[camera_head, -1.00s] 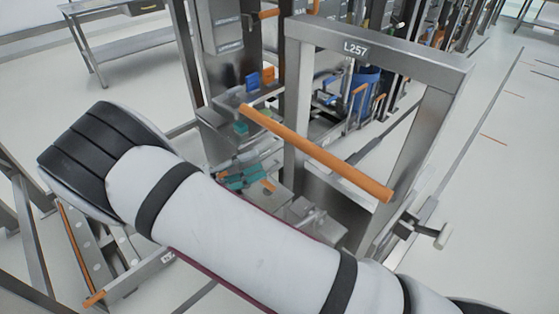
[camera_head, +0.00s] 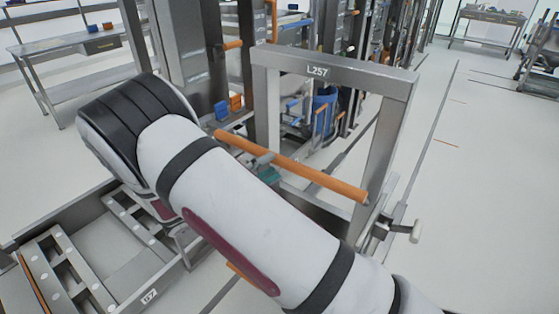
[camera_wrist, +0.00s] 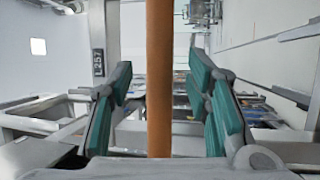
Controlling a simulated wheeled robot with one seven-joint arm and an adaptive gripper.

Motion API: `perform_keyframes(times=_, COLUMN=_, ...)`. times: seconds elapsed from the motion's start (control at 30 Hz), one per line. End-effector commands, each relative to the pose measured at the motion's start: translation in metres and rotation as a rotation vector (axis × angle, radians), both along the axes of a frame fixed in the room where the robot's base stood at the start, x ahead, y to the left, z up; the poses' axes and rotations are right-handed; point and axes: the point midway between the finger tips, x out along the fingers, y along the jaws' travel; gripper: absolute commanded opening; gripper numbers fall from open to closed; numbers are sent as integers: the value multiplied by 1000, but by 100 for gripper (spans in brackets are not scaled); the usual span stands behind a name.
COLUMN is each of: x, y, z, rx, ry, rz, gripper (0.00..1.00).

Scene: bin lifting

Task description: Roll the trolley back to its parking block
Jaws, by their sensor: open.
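The trolley's grey metal frame (camera_head: 337,68), marked L257, stands upright at the middle of the head view. Its orange handle bar (camera_head: 300,170) slopes down to the right in front of the frame. In the wrist view the bar (camera_wrist: 160,40) runs upright between the two teal-padded fingers of my gripper (camera_wrist: 163,85). The fingers are open, with a gap on each side of the bar. In the head view only a small teal part of my gripper (camera_head: 268,175) shows below the bar; my arm hides the rest. I cannot identify the parking block for certain.
A low metal floor frame (camera_head: 110,285) with a small numbered plate lies at the lower left. Tall metal uprights and shelving stand behind the trolley. A steel table (camera_head: 80,50) stands at the back left. The floor at the right (camera_head: 470,200) is clear.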

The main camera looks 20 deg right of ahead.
Motion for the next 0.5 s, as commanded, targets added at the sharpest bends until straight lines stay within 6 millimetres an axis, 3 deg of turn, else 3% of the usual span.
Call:
perform_keyframes(times=0.2, x=6, y=-28, z=6, rx=0, ry=1, rz=-1, gripper=44)
perform_keyframes(times=0.5, x=9, y=-37, z=7, rx=0, ry=0, rz=0, gripper=44)
